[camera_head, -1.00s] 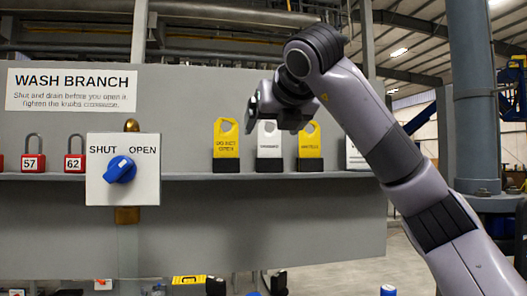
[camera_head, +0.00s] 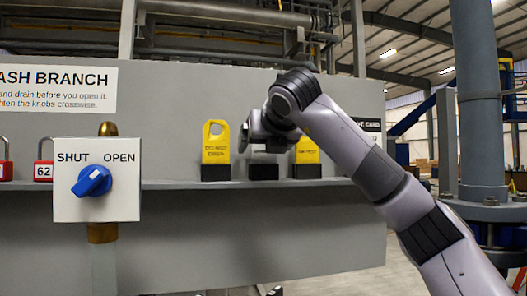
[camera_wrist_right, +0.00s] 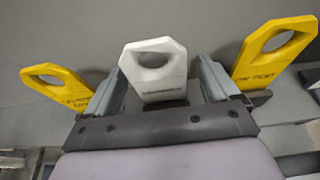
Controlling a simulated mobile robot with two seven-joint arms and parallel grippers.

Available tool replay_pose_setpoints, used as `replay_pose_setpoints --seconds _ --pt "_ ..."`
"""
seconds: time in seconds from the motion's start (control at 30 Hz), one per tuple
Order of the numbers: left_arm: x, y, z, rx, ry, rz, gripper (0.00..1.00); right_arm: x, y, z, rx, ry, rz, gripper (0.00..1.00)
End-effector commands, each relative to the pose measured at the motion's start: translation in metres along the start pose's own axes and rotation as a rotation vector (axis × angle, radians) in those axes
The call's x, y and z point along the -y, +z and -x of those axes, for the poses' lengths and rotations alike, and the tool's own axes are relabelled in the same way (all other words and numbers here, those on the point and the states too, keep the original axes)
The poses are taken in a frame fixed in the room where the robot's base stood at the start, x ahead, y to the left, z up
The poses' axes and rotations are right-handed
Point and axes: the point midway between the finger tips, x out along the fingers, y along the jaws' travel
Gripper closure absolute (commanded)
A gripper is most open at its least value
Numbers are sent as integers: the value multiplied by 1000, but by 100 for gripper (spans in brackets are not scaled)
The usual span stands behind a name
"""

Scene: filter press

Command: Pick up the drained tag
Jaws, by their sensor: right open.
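The white tag (camera_wrist_right: 153,82) stands between two yellow ones in the right wrist view; its small dark lettering is too blurred to read. In the head view my right arm hides it, and only its black holder (camera_head: 263,171) shows on the shelf. My right gripper (camera_head: 258,140) is open at the white tag. In the wrist view its two fingers (camera_wrist_right: 160,88) stand on either side of the tag, with gaps between. My left gripper is not in view.
A yellow tag (camera_head: 215,145) stands left of the white one, and another yellow tag (camera_head: 306,151) stands close on its right, partly behind my arm. The shelf (camera_head: 160,186) also holds red padlocks (camera_head: 43,168) at the left. A valve box with a blue knob (camera_head: 92,181) stands in front.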

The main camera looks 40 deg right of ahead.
Motion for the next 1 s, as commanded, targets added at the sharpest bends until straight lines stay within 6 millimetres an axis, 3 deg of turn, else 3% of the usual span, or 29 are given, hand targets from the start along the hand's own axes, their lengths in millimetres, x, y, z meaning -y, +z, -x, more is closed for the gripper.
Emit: replay_pose_setpoints --seconds 0.27,0.43,0.77,1.0 --pt "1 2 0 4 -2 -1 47 0 0 -4 1 0 0 12" --pt "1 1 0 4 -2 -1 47 0 0 -4 0 0 0 66" --pt "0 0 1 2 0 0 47 0 1 -3 1 0 -1 67" --pt "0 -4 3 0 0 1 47 0 17 2 2 0 -2 67"
